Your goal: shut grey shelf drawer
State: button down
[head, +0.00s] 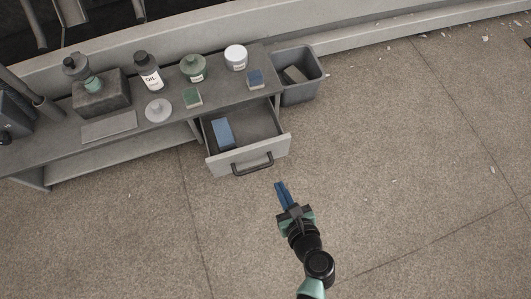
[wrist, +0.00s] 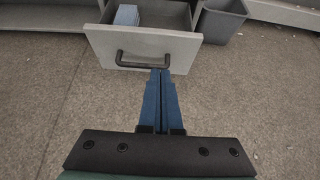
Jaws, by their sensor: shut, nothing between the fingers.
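The grey shelf drawer (head: 248,157) stands pulled out from under the right part of the grey shelf (head: 120,128) in the head view. A blue block (head: 223,132) lies inside it, toward the left. A dark bar handle (head: 252,164) is on its front. In the wrist view the drawer front (wrist: 180,47) is at the top, with the handle (wrist: 140,62) just beyond my fingertips. My gripper (head: 279,185) is shut and empty, in front of the drawer and slightly right of the handle. In the wrist view its blue fingers (wrist: 160,72) overlap the handle's right end; I cannot tell whether they touch.
A grey bin (head: 317,77) stands right of the shelf. The floor (head: 400,160) to the right is open, with scattered scraps.

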jog(key=b, duration=0.6)
send_near(262, 147)
notch_tip(262, 147, down, 3)
jog(key=w, duration=0.1)
jog(key=w+a+b, duration=0.1)
jog(key=w, duration=0.2)
jog(key=shift+a+f, duration=0.2)
jog(key=shift+f, duration=0.1)
jog(key=shift+w+a+r+b, duration=0.15)
jog(key=shift+w+b, duration=0.2)
jog(key=shift+w, duration=0.25)
